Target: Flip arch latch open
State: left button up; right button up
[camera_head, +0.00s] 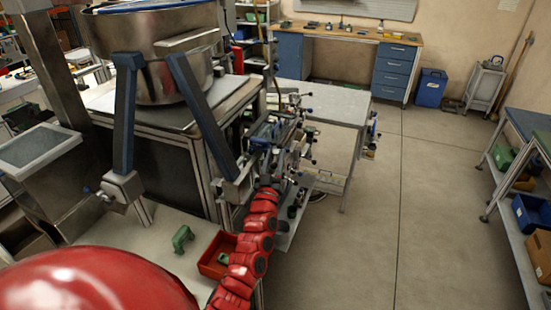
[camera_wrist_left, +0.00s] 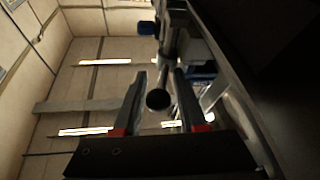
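Two dark blue posts, the left one upright (camera_head: 126,115) and the right one slanted (camera_head: 200,112), stand in front of a steel pot, on grey metal feet. I cannot tell whether they belong to the arch latch. My red left arm reaches up to a crowded group of metal rods and levers with blue knobs (camera_head: 285,135); its gripper is hard to make out there. In the left wrist view my left gripper (camera_wrist_left: 159,82) has its two dark fingers apart. A round dark knob (camera_wrist_left: 158,99) shows between them; contact is unclear. My right gripper is out of view.
A steel pot (camera_head: 165,75) stands on a framed bench. A red bin (camera_head: 216,256) and a green bracket-shaped part (camera_head: 183,239) lie on the near worktop. A grey table (camera_head: 335,103) stands behind the levers. Open floor (camera_head: 430,200) lies to the right, before shelving.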

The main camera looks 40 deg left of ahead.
pick_arm(q)
jog(key=b+v, duration=0.4)
jog(key=v, duration=1.3)
jog(key=shift+s, duration=0.2)
jog(key=shift+s+f, duration=0.1)
